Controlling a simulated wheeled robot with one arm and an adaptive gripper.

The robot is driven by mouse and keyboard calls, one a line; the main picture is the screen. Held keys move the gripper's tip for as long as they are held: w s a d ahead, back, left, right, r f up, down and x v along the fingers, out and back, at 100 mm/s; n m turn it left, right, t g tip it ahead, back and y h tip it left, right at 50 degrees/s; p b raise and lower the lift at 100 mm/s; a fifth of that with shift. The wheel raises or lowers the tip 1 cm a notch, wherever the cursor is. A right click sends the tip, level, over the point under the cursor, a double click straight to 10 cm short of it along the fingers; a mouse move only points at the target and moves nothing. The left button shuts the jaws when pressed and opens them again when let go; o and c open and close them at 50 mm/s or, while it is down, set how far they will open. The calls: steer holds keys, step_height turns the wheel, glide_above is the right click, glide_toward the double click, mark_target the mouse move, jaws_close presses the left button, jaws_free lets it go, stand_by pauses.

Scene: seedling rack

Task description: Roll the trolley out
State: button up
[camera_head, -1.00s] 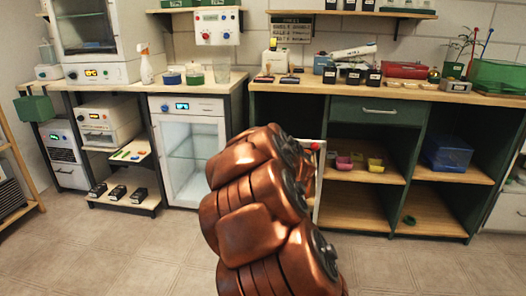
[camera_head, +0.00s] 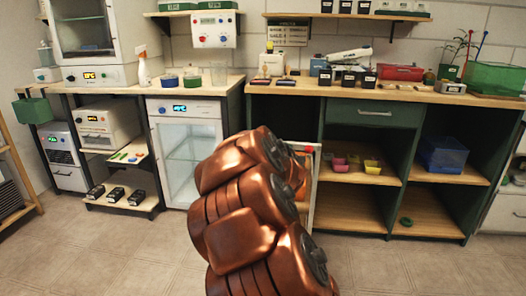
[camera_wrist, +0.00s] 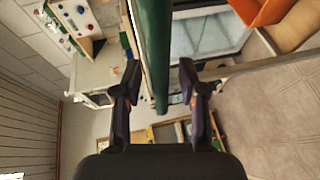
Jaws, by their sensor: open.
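A pale upright frame (camera_head: 315,190) with an orange part beside it shows behind my arm, under the right bench. It may be the trolley; my arm hides most of it. In the wrist view my gripper (camera_wrist: 160,68) is open, with its two dark fingers apart. A dark green bar (camera_wrist: 153,45) runs between or just beyond the fingertips; I cannot tell whether they touch it, or whether it is the trolley's handle. An orange tray-like thing (camera_wrist: 262,10) is at the top right of the wrist view. My gripper is hidden in the head view.
A glass-fronted cabinet (camera_head: 188,150) stands left of my arm. The right bench (camera_head: 375,115) has open shelves with small pots and a blue bin (camera_head: 443,154). Black pots (camera_head: 348,77) stand on its top. The tiled floor (camera_head: 130,250) in front is clear.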

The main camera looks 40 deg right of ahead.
steer(key=v, duration=1.2)
stand_by(0.6)
steer(key=shift+r, duration=0.1)
steer(key=s+a+r+m+g+p, duration=0.3)
steer(key=a+r+m+g+p, duration=0.2)
steer(key=r+m+p, duration=0.5)
steer(key=s+a+r+g+y+p, duration=0.2)
steer(key=s+a+g+p, duration=0.1)
steer(key=s+a+p, duration=0.4)
steer(key=s+a+r+g+y+p, duration=0.3)
steer(key=s+a+p, duration=0.4)
steer(key=a, duration=0.7)
steer(key=s+a+r+m+g+y+p, duration=0.1)
steer(key=s+a+r+g+y+p, duration=0.2)
steer(key=s+a+p, duration=0.5)
steer(key=s+a+g, duration=0.1)
steer(key=a, duration=0.1)
steer(key=shift+s+a, duration=0.3)
steer(key=shift+a, duration=0.1)
